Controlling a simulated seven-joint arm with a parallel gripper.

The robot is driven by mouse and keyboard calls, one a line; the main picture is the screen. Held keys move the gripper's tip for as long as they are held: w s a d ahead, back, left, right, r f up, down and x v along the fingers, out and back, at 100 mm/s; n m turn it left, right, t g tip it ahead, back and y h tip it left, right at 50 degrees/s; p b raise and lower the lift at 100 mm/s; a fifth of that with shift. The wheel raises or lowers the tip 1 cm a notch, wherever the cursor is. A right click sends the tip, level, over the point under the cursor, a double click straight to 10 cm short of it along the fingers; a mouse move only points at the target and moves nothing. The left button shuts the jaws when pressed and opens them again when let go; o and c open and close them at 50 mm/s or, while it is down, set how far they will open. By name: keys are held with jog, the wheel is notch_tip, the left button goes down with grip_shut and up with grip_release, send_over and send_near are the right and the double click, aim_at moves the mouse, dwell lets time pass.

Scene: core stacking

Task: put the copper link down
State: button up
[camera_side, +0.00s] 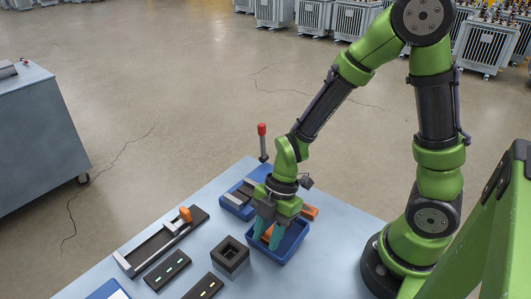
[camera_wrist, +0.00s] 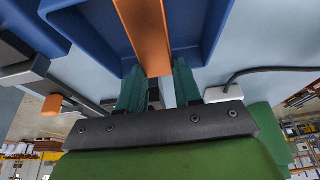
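My gripper (camera_side: 268,234) points down over a blue tray (camera_side: 298,243) on the bench. Its teal fingers, also in the wrist view (camera_wrist: 160,85), stand on either side of the copper link (camera_wrist: 145,35) and appear closed against it. In the wrist view the link runs from between the fingers up out of the frame, across the blue tray (camera_wrist: 88,38). In the side view copper shows between the fingers and to the right of the gripper (camera_side: 309,212), near the tray's far rim; the gripper hides the part between. Whether the link touches the tray cannot be told.
A black square block with a hole (camera_side: 230,257) stands left of the tray. A dark rail with an orange knob (camera_side: 160,243) and slotted black plates (camera_side: 167,271) lie farther left. Behind is another blue tray (camera_side: 238,200) and a red-knobbed lever (camera_side: 262,142).

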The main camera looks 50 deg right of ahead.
jog(key=shift+o, duration=0.4)
jog(key=shift+s+d+f, duration=0.2)
jog(key=shift+d+f, duration=0.35)
jog(key=shift+d, duration=0.05)
jog(key=shift+r, duration=0.4)
jog(key=s+d+r+m+t+h, duration=0.1)
jog(key=d+r+m+t, duration=0.2)
jog(key=r+m, duration=0.8)
jog(key=s+d+r+m+t+h, duration=0.1)
jog(key=d+r+m+t, duration=0.3)
jog(key=r+m, duration=0.6)
jog(key=shift+s+d+r+m, duration=0.35)
jog(key=shift+d+r+m, duration=0.05)
jog(key=shift+d+m, duration=0.2)
